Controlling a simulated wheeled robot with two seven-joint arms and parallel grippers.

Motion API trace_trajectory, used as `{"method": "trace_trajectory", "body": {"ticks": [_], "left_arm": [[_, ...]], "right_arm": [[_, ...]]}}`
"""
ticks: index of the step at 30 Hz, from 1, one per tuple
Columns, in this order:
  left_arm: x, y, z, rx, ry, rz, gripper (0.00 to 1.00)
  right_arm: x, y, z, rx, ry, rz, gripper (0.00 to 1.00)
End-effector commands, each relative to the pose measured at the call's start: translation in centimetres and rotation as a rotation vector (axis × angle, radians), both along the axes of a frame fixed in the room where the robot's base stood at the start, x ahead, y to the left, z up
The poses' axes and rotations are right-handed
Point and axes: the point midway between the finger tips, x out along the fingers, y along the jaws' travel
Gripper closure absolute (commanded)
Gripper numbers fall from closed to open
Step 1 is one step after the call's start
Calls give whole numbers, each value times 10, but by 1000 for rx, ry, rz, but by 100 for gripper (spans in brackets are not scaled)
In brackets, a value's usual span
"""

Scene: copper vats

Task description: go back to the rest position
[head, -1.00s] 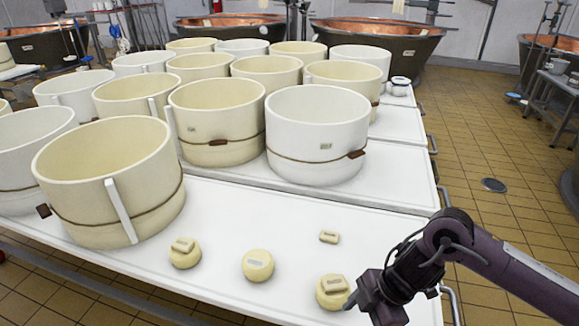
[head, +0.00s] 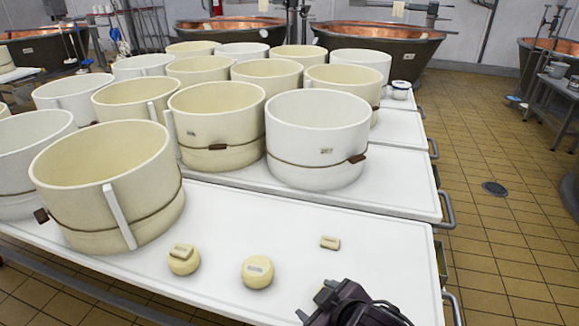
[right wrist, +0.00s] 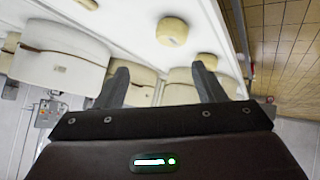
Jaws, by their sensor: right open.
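My right gripper (head: 315,301) is at the bottom of the head view, over the front edge of the white table (head: 225,225). In the right wrist view its two fingers (right wrist: 160,84) stand wide apart with nothing between them. Two small round cheeses, one on the left (head: 184,260) and one in the middle (head: 257,271), lie on the table to the left of the gripper. A small pale block (head: 330,242) lies behind it. A round cheese (right wrist: 172,31) also shows in the right wrist view. My left gripper is not in view.
Several large cream and white tubs, such as a white one (head: 317,140) and a cream one (head: 108,190), crowd the table's middle and back. Copper vats (head: 378,45) stand behind. The tiled floor (head: 480,240) on the right is mostly clear, with a drain (head: 495,188).

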Motion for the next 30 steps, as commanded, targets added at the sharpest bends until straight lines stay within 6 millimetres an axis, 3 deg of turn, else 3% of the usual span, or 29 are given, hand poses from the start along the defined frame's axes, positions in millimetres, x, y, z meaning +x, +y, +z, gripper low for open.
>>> {"method": "trace_trajectory", "body": {"ticks": [3, 6, 16, 23, 30], "left_arm": [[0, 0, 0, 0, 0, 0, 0], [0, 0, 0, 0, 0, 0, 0], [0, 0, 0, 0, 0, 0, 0], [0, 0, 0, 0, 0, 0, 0], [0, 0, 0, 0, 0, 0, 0]], "right_arm": [[-21, -43, -18, 16, 145, -206, 37], [-41, -73, -31, 18, 254, -335, 37], [-118, -138, -64, 24, 569, -634, 37], [-106, -135, -127, 9, 599, -631, 37], [-104, -132, -213, -6, 634, -624, 37]]}}
